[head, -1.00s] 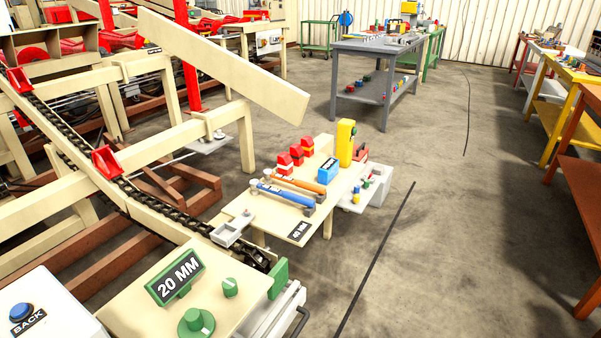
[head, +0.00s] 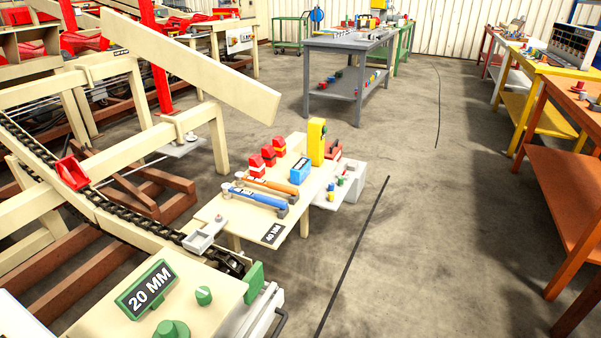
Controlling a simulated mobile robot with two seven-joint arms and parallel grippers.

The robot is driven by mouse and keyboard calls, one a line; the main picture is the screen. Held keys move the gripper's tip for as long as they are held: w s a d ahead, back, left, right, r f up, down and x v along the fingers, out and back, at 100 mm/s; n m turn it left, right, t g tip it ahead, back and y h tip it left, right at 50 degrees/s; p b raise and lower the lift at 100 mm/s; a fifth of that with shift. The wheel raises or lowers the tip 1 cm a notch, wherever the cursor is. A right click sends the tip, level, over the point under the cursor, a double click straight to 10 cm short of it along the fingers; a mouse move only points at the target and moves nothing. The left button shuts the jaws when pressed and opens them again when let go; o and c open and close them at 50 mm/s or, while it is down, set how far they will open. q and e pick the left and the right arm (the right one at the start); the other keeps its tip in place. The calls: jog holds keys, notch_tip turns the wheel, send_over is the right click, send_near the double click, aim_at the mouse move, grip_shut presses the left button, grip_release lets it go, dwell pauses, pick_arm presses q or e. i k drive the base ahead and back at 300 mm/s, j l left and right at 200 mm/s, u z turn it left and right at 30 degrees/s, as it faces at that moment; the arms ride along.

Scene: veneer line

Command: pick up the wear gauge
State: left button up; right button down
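No gripper of mine shows in the head view. I cannot tell for sure which thing is the wear gauge. A small cream table (head: 235,221) with a "40 MM" label stands at the centre. On it lie a blue-handled tool (head: 258,200) and an orange-handled tool (head: 268,185), side by side with grey ends. Behind them are several red blocks (head: 268,155), a blue box (head: 300,171) and an upright yellow device (head: 316,140). Nothing is held in view.
A grey tray (head: 203,236) sits at the cream table's left. A white side shelf (head: 350,182) with small coloured parts adjoins its right. A "20 MM" panel (head: 149,289) and chain conveyor (head: 120,212) are at left. Open floor (head: 430,220) lies right, before orange benches (head: 560,185).

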aim_at(302, 170)
jog(key=i+l, duration=1.1)
jog(key=i, duration=0.2)
jog(key=i+l+u, duration=0.15)
jog(key=i+l, duration=0.9)
jog(key=i, duration=0.2)
jog(key=i+l+u, duration=0.1)
jog(key=u, duration=1.3)
